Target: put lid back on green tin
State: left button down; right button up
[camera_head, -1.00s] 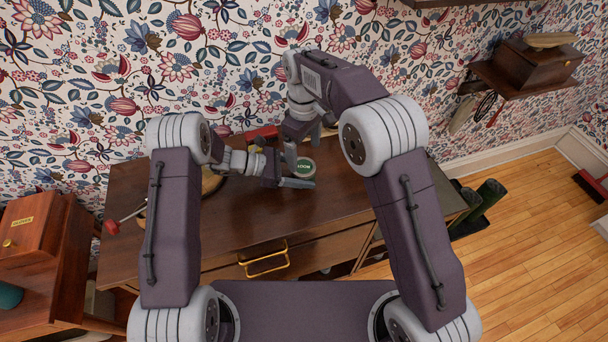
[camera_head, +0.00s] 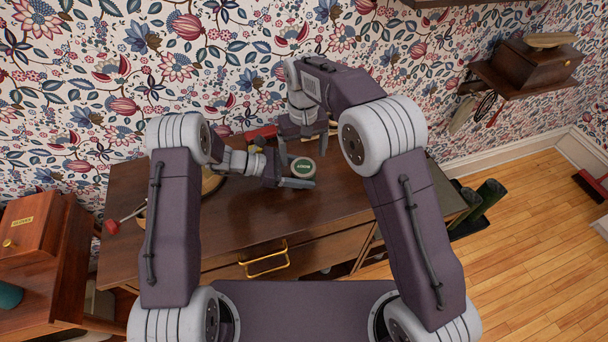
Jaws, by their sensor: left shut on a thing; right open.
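A small round tin (camera_head: 303,172) stands on the dark wooden cabinet top. A round green lid (camera_head: 303,165) with pale lettering and a light rim shows on top of it and looks level. Whether it is fully seated is too small to tell. My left gripper (camera_head: 297,176) reaches in low from the left and is shut on the tin, with one finger along its near side. My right gripper (camera_head: 304,145) is open and empty, pointing down above and just behind the lid, apart from it.
The cabinet top (camera_head: 250,222) is clear in front of the tin. A red object (camera_head: 262,133) lies behind, by the wallpapered wall. A red-ended stick (camera_head: 112,227) lies at the left edge. A yellow handle (camera_head: 264,260) is on the drawer front. Dark green boots (camera_head: 484,200) stand right.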

aim_at(304, 166)
jog(key=shift+f, duration=2.2)
jog(key=c, duration=1.5)
jog(key=m, duration=0.5)
jog(key=shift+c, duration=0.2)
jog(key=shift+d+m, duration=0.15)
jog(key=shift+m, duration=0.75)
jog(key=shift+c, duration=0.2)
jog(key=o, duration=1.6)
